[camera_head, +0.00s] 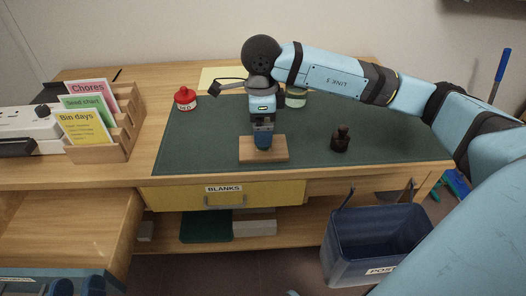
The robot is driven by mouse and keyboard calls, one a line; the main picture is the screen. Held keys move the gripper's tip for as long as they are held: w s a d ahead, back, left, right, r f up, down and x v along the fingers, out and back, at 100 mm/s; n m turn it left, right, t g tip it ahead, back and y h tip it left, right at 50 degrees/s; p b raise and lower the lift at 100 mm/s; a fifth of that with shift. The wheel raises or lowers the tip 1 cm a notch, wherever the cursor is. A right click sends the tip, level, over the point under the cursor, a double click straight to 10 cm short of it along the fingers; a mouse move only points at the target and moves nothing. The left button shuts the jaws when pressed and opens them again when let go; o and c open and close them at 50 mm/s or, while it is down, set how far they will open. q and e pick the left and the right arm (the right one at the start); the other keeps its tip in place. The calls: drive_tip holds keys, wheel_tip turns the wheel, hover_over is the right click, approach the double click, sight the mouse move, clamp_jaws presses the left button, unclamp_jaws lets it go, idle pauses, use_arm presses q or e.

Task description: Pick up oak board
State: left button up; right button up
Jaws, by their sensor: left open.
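The oak board (279,155) is a small light-wood rectangle lying flat on the dark green mat (205,140), near the front edge of the desk. My left gripper (263,145) points straight down over the middle of the board. Its jaws are open, and the fingertips are at or just above the board's top; I cannot tell whether they touch it. The gripper hides the back middle part of the board. My right gripper is not in view.
A red-lidded jar (185,98), a dark stamp-like object (340,139) and a pale jar (296,98) stand on the mat. A wooden card rack (122,135) is at left. Below are the BLANKS drawer (270,194) and a blue bin (350,250). Mat beside the board is clear.

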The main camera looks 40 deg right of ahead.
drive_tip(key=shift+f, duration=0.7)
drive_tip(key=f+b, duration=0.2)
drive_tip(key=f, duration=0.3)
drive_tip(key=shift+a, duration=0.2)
use_arm(q)
drive_tip(key=shift+w+d+f+g, duration=0.15)
drive_tip(key=shift+f+g, duration=0.25)
drive_tip(key=shift+f, duration=0.8)
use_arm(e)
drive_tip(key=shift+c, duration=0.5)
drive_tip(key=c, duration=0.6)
